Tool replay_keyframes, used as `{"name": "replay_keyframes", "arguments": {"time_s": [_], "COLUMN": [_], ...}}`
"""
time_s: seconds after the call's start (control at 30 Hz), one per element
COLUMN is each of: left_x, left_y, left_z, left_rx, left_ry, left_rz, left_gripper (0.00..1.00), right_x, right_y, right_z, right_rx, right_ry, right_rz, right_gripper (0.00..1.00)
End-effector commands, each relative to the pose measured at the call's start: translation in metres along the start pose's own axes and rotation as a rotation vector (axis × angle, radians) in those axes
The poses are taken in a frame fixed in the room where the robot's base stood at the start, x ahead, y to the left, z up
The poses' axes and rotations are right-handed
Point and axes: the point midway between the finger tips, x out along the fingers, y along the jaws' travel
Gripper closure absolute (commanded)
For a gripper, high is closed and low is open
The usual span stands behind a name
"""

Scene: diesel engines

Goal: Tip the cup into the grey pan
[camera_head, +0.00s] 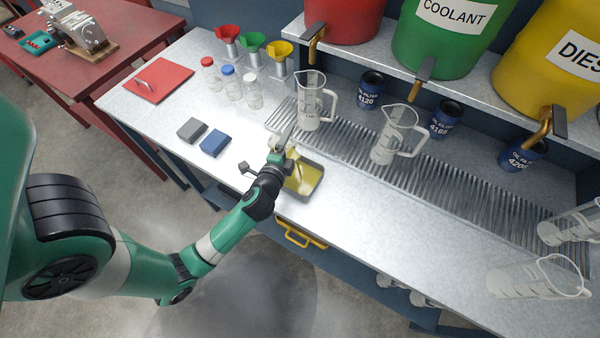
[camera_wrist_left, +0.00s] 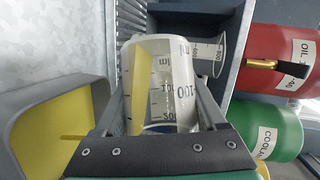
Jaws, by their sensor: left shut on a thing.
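My left gripper (camera_head: 279,156) is shut on a clear graduated cup (camera_wrist_left: 165,85), which sits between its two fingers in the left wrist view. Yellow liquid shows along one side inside the cup. In the head view the cup is mostly hidden by the gripper. The grey pan (camera_head: 316,186) lies on the bench just right of and below the gripper, with yellow liquid in it. In the left wrist view the pan (camera_wrist_left: 30,98) is at the left, beside the cup. I cannot tell the cup's exact tilt. My right gripper is not in view.
Clear measuring jugs (camera_head: 312,105) (camera_head: 394,140) stand on the slatted drain grate (camera_head: 450,180) behind the pan. A grey block (camera_head: 191,129) and a blue block (camera_head: 215,143) lie to the left. Small bottles (camera_head: 230,82) and funnels stand further back.

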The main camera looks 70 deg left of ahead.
Motion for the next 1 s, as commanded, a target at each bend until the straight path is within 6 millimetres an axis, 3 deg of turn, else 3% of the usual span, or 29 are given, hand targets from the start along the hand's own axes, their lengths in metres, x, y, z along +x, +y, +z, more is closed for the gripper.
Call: {"name": "replay_keyframes", "arguments": {"time_s": [1.0], "left_x": [-0.002], "left_y": [0.003], "left_z": [-0.004], "left_rx": [0.084], "left_ry": [-0.012], "left_rz": [-0.047], "left_gripper": [1.00], "right_x": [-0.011], "right_y": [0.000], "right_z": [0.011], "right_rx": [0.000], "right_ry": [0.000], "right_rz": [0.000], "right_gripper": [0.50]}}
